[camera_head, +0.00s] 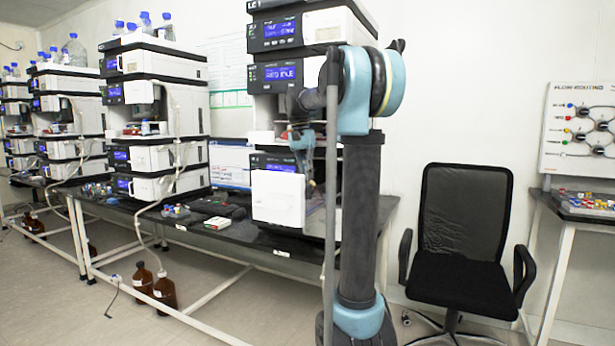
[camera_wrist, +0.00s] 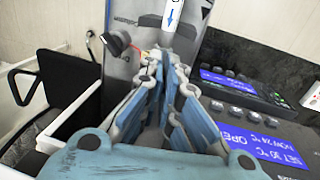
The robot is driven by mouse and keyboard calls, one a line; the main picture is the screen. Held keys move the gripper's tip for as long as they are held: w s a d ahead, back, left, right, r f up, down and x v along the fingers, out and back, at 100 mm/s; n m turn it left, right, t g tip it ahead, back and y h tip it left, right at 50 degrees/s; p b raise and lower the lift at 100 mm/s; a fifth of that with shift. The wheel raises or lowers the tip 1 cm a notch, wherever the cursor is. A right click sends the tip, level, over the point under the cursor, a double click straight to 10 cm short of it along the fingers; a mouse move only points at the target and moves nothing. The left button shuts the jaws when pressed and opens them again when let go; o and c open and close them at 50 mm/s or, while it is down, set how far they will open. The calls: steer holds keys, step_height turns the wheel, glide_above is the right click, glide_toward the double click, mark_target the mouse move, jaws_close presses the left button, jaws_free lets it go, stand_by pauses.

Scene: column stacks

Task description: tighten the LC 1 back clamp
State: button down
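The LC 1 stack (camera_head: 257,78) stands in the middle of the head view, with its name at the top. My gripper (camera_head: 303,137) is at the stack's open middle bay, partly hidden by my arm. In the wrist view its blue fingers (camera_wrist: 165,66) point into the bay, with their tips close together. A white column with a blue arrow label (camera_wrist: 171,14) stands just beyond the fingertips. Which clamp is the back one I cannot tell. The fingers hide whatever lies between them.
Lit blue displays (camera_wrist: 230,80) sit on the stack's front, right of the fingers. An open white door or drawer (camera_wrist: 72,115) is at the left. A black chair (camera_head: 460,240) stands right of my arm. More stacks (camera_head: 155,95) line the black bench to the left.

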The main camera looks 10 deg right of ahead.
steer(key=shift+w+a+f+g+h, duration=0.15)
steer(key=shift+w+a+g+h, duration=0.2)
steer(key=shift+g+h, duration=0.4)
steer(key=shift+w+a+f+g+h, duration=0.15)
steer(key=shift+a+g+h, duration=0.35)
steer(key=shift+h, duration=0.45)
steer(key=shift+d, duration=0.1)
steer(key=c, duration=1.8)
jaws_free()
steer(key=v, duration=1.2)
steer(key=shift+w, duration=0.15)
steer(key=shift+f, duration=0.1)
